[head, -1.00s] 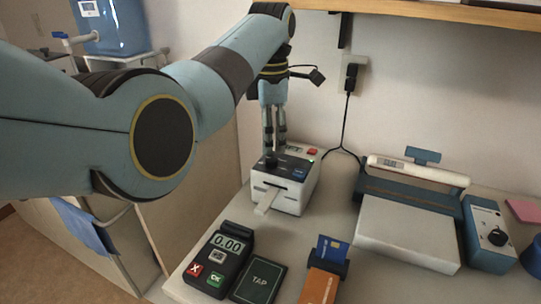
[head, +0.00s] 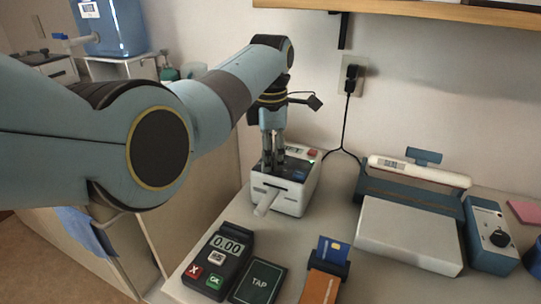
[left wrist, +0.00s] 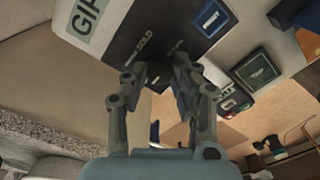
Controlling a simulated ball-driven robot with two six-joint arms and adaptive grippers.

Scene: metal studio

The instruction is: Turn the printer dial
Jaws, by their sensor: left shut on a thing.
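The printer (head: 290,199) is a small white box with a dark top panel, a red button and a blue button, and a paper strip out of its front slot. My left gripper (head: 273,166) points down onto the printer's top from above. In the left wrist view its fingers (left wrist: 158,75) are closed around the small dark dial (left wrist: 159,73) on the dark panel, near the word "GOLD". The fingers hide most of the dial in the head view. My right gripper is not in view.
In front of the printer are a card terminal (head: 218,262), a dark TAP pad (head: 259,282) and an orange card holder (head: 320,285) with a blue card. A sealer-like device (head: 410,228) and a blue box with a black knob (head: 489,236) stand right. A shelf (head: 420,10) hangs above.

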